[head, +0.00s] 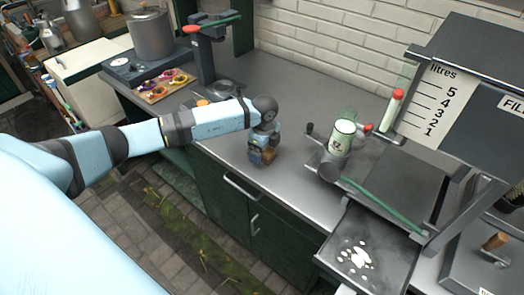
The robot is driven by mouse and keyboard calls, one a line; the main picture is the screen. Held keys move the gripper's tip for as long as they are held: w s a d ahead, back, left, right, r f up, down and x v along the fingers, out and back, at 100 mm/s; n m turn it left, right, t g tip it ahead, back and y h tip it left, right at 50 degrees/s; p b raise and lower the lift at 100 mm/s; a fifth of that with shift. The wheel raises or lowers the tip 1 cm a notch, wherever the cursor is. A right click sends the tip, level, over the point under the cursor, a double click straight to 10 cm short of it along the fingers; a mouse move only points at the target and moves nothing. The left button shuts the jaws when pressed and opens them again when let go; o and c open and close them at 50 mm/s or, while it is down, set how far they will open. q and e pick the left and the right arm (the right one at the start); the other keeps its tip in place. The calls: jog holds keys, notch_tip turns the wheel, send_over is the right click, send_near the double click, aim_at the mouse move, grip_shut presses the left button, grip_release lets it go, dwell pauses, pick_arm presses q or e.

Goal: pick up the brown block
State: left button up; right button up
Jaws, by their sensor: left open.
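The brown block (269,154) sits on the grey counter near its front edge, just below my left gripper. Only a small part of it shows, as the gripper covers the rest. My left gripper (263,157) points down at the block and is open. Its fingers are small in the picture, and I cannot tell whether they touch the block or stand on both sides of it. My right gripper is not in view.
A dark machine with a green-white jar (342,137) and green bars stands to the right. A metal pot (152,35) and a wooden board (165,85) with coloured rings are at the back left. The counter (225,150) around the block is clear.

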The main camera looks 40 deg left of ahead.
pick_arm(q)
jog(key=shift+f, duration=0.2)
jog(key=c, duration=1)
jog(key=shift+r, duration=0.1)
notch_tip(320, 180, up, 20)
jog(key=shift+f+b, duration=0.1)
jog(key=shift+b, duration=0.6)
